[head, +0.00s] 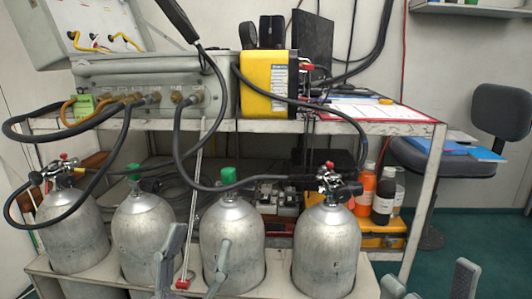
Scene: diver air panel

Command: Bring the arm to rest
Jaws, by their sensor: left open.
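My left gripper (200,237) is low in the head view, with its two grey fingers apart and nothing between them. It shows in front of the row of grey cylinders, before the second cylinder (146,232) and the third cylinder (232,235). Its arm is mostly out of the picture. My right gripper (428,273) shows only as two grey fingertips at the bottom right edge, wide apart and empty. The rest of it is cut off.
Hoses run from the grey panel (150,85) to valves on the first cylinder (72,230) and the fourth cylinder (326,245). The middle two have green caps. A yellow box (268,84) stands on the bench. Bottles and a chair (500,112) are at right, with open green floor.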

